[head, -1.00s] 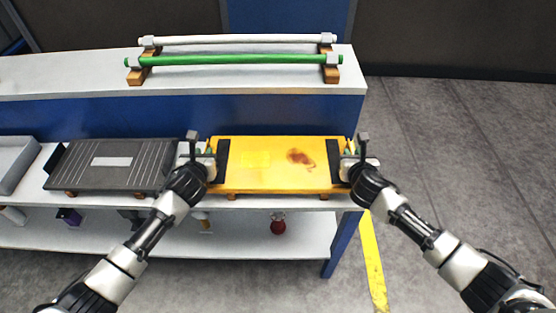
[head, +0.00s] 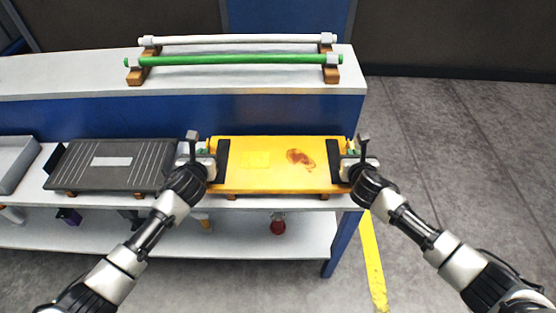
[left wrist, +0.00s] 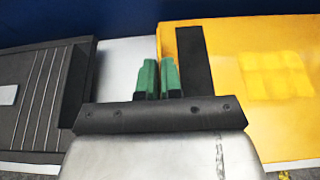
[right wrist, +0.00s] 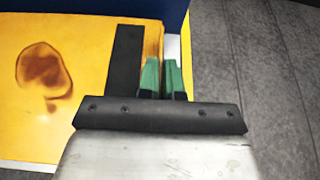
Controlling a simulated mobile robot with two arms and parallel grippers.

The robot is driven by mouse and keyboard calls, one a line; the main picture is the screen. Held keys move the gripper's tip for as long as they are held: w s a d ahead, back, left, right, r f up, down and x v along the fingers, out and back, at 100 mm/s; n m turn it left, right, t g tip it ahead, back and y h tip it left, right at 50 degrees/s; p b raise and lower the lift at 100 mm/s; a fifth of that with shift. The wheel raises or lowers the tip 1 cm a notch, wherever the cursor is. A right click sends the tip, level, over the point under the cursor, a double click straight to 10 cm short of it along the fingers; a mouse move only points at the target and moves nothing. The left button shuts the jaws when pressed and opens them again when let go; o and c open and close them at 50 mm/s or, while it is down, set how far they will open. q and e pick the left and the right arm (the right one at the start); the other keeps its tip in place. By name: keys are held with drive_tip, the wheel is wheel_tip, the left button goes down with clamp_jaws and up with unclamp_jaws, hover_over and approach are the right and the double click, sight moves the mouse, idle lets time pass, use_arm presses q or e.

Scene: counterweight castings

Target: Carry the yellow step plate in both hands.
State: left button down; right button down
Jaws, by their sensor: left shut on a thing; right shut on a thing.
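The yellow step plate (head: 265,177) lies flat at the right end of the light shelf, with a black strip near each end and a brown stain right of its middle. My left gripper (head: 207,149) is at its left end and shut on it. Its green fingers are close together beside the plate's edge in the left wrist view (left wrist: 158,77). My right gripper (head: 349,148) is at its right end and shut on it. The right wrist view shows its green fingers (right wrist: 163,77) beside the right black strip. The exact contact is hidden.
A dark grooved plate (head: 112,167) lies close left of my left gripper. Behind, a higher shelf (head: 60,77) holds a green bar (head: 230,60) and a white bar (head: 240,40) on wooden blocks. A red item (head: 278,226) stands below. Open floor (head: 460,160) lies right.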

idle(0.6)
